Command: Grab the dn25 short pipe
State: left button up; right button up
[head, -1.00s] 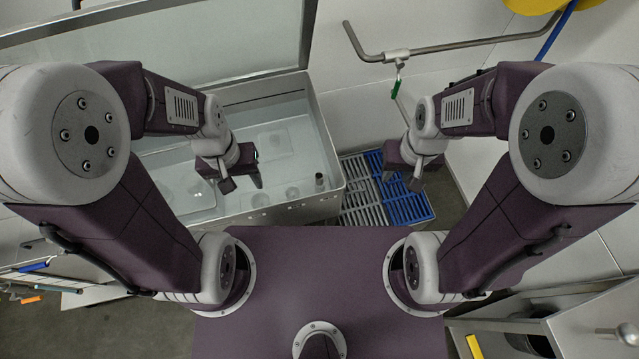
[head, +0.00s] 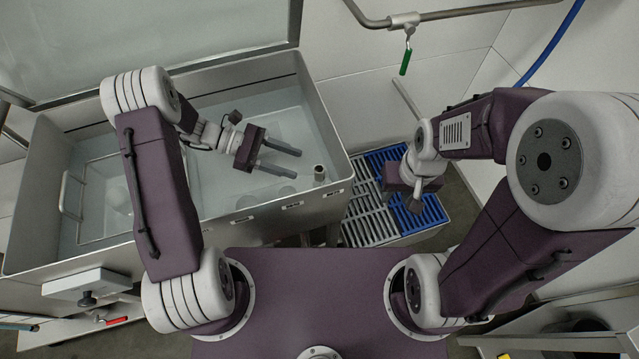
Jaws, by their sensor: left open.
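A small upright cylinder with a dark top, which looks like the short pipe (head: 319,173), stands near the right wall inside the open steel tank (head: 335,140). My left gripper (head: 291,164) is open over the tank, its two fingers pointing right toward the pipe. The fingertips are apart from the pipe, a short way to its left, with nothing between them. My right gripper (head: 415,201) hangs over the blue grate, right of the tank; its fingers are partly hidden, so its opening is unclear.
The tank's front and right walls rise close to the pipe. A grey grate (head: 368,222) and a blue grate (head: 425,212) lie right of the tank. A framed basket (head: 75,195) sits at the tank's left.

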aim_at(319, 180)
pick_arm(q)
jog(key=w+x, duration=0.1)
jog(key=x, duration=0.7)
jog(key=shift+s+d+f, duration=0.25)
jog(key=shift+s+d, duration=0.1)
jog(key=shift+s, duration=0.05)
grip_shut()
